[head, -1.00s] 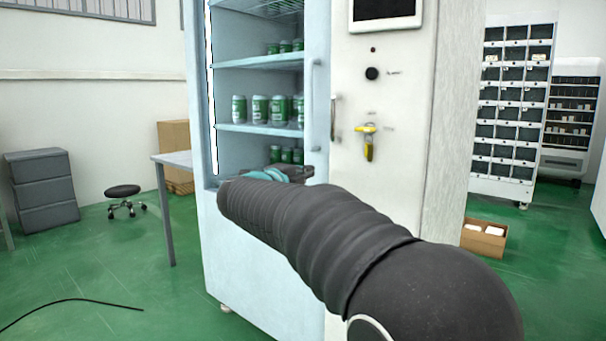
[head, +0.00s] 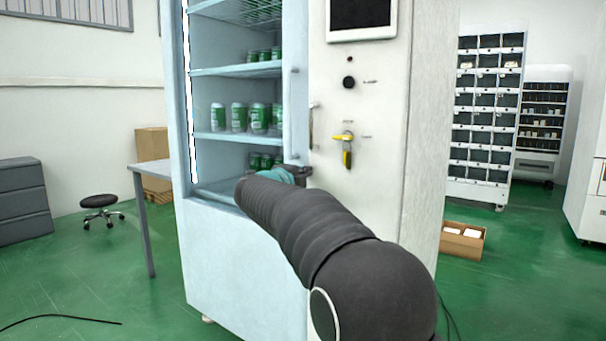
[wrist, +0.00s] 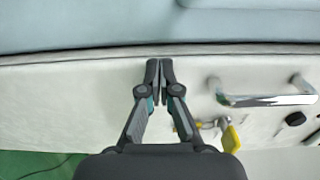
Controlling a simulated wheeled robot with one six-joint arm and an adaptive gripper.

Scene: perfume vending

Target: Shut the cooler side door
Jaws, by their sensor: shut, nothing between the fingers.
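The cooler (head: 240,262) is a pale blue cabinet with its shelves of green cans showing on the left. Its white side door (head: 385,120) carries a dark screen, a metal handle (head: 311,128) and a yellow key (head: 346,150). In the wrist view the white side door (wrist: 60,95) lies below the pale blue cooler part (wrist: 100,25), with a dark seam between them. My gripper (wrist: 160,70) is shut and empty, its tips over the white door near that seam, left of the handle (wrist: 268,100). I cannot tell whether they touch. In the head view my gripper (head: 303,172) is partly hidden behind my arm.
A grey table (head: 150,170) stands left of the cooler, with a stool (head: 99,202) and grey drawers (head: 22,200) beyond. A brown box (head: 462,243) sits on the floor at the right, before a locker rack (head: 487,120). A black cable (head: 60,317) lies front left.

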